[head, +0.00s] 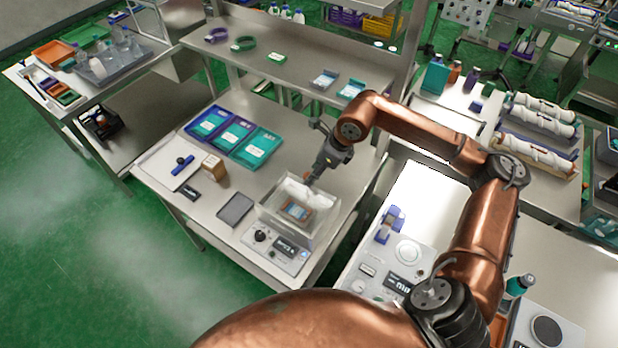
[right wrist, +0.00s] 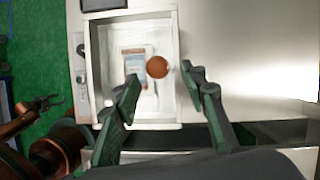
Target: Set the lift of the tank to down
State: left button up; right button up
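The tank (head: 266,221) is a clear, open box on the left steel bench, with a white lining and a labelled packet (head: 297,210) inside. It also shows in the right wrist view (right wrist: 88,70), with the packet (right wrist: 133,63) inside. A round orange-brown knob (right wrist: 157,67) shows over the tank's right part. My right gripper (head: 310,180) points down at the tank's back edge. In the right wrist view its fingers (right wrist: 160,75) are apart, with the knob between the tips and no clear contact. My left gripper (right wrist: 50,103) appears small at the left, fingers parted and empty.
A control panel with a dark dial (head: 261,236) and display adjoins the tank's front. A steel shelf (head: 300,62) stands behind. My right arm spans the right side.

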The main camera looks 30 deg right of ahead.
jog(key=v, duration=0.6)
jog(key=shift+s+r, duration=0.1)
jog(key=shift+r, duration=0.05)
